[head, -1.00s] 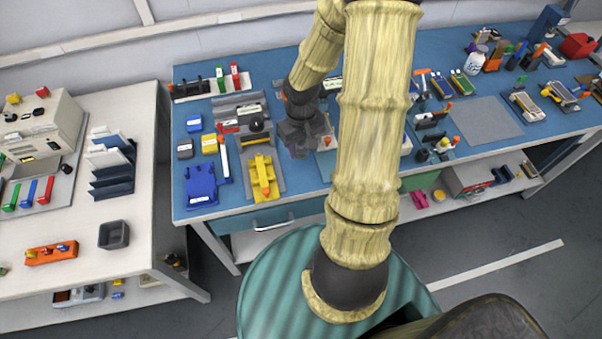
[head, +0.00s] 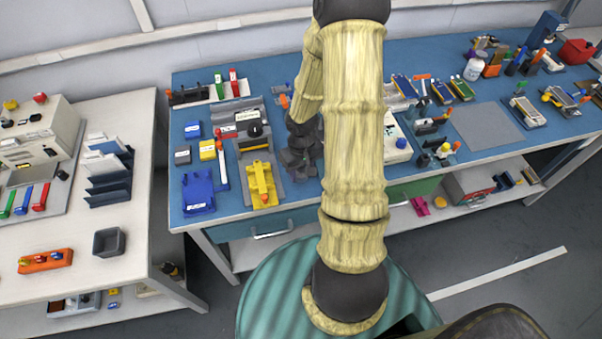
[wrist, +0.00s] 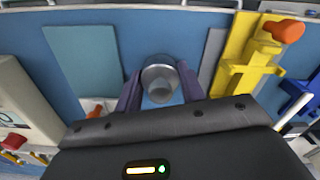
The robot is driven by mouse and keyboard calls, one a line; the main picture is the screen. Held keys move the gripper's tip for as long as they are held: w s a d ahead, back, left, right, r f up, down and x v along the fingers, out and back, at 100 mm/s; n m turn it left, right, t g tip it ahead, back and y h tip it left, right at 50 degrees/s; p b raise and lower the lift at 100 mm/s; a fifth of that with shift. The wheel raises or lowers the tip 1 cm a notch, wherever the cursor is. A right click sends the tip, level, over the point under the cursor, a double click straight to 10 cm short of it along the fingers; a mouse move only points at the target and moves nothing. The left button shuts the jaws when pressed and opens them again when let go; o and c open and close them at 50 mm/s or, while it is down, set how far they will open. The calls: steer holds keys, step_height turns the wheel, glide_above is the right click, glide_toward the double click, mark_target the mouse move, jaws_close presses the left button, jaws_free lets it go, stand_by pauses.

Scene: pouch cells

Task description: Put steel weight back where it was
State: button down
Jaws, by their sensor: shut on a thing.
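The steel weight (wrist: 159,77) is a shiny grey cylinder in the wrist view, between the two fingers of my gripper (wrist: 161,88). The fingers are shut on its sides. In the head view my gripper (head: 299,163) is over the blue bench, just right of the yellow fixture. The weight cannot be made out there, as my gripper and arm hide it. Whether its underside touches the bench cannot be told.
The yellow fixture (head: 262,186) stands close left of my gripper, with a blue tray (head: 198,192) beyond it. A white device (head: 397,145) is right of my arm. In the wrist view a teal pad (wrist: 80,60) and bare blue bench lie near the weight.

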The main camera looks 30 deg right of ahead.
steer(key=shift+w+f, duration=0.1)
steer(key=shift+f, duration=0.6)
steer(key=shift+f, duration=0.2)
steer(key=c, duration=0.9)
jaws_free()
steer(key=shift+o, duration=0.2)
steer(key=shift+r, duration=0.1)
step_height(320, 180, up, 12)
steer(key=p, duration=0.3)
steer(key=shift+r, duration=0.15)
